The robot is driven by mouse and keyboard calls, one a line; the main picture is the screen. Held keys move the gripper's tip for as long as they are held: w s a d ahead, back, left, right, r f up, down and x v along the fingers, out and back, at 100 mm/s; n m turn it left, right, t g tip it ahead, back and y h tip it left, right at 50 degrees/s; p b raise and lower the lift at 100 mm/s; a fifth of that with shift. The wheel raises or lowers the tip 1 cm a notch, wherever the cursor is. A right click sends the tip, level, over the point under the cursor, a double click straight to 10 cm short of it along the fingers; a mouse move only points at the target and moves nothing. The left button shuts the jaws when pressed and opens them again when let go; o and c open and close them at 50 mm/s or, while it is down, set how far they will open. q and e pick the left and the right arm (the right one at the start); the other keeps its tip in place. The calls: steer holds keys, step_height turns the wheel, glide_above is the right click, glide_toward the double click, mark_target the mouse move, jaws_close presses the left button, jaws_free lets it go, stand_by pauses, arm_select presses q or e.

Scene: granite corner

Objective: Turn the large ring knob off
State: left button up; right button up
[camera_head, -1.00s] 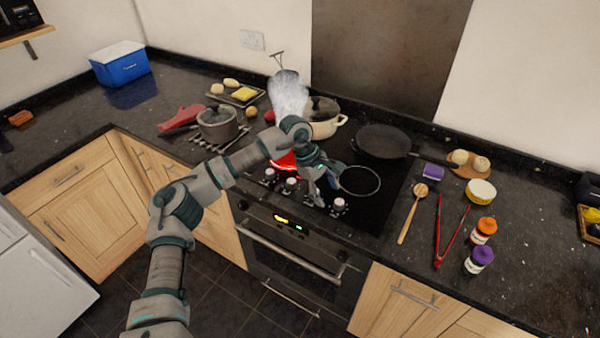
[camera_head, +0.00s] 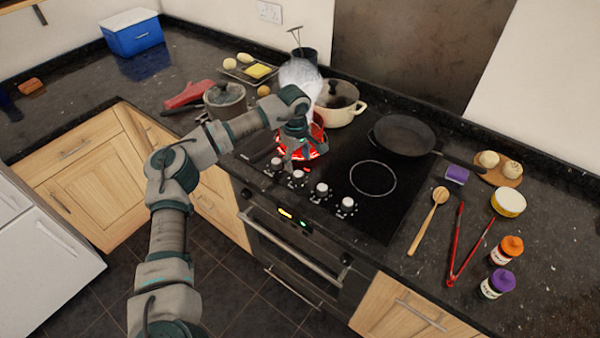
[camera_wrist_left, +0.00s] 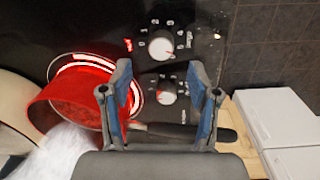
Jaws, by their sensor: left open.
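The black hob carries a row of several white-topped knobs along its front, including a left one (camera_head: 276,163), a middle one (camera_head: 321,189) and a right one (camera_head: 347,204). I cannot tell which belongs to the large ring. One ring (camera_wrist_left: 77,62) glows red under a red pan (camera_wrist_left: 75,100) that gives off steam. My left gripper (camera_head: 297,150) is open, above the hob by the left knobs. In the wrist view the open jaws (camera_wrist_left: 160,82) frame one knob (camera_wrist_left: 166,96), with another knob (camera_wrist_left: 161,46) beyond. Contact cannot be told. My right gripper is out of view.
The pan's black handle (camera_wrist_left: 185,136) runs close beneath the left gripper. A cream pot (camera_head: 345,113) and a black frying pan (camera_head: 402,135) stand at the back of the hob. The front right ring (camera_head: 373,178) is bare and unlit. Red tongs (camera_head: 468,245) lie on the right counter.

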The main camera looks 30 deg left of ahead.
mark_target(298, 174)
arm_select(q)
steer(key=f, duration=0.4)
steer(key=shift+a+f, duration=0.2)
steer(key=shift+f, duration=0.2)
steer(key=shift+d+f, duration=0.2)
steer(key=shift+f, duration=0.15)
steer(key=shift+d+f, duration=0.15)
steer(key=shift+d, duration=0.35)
steer(key=shift+a+f, duration=0.1)
steer(key=shift+a, duration=0.45)
steer(key=c, duration=1.2)
steer(key=shift+o, duration=0.2)
steer(key=shift+d, duration=0.15)
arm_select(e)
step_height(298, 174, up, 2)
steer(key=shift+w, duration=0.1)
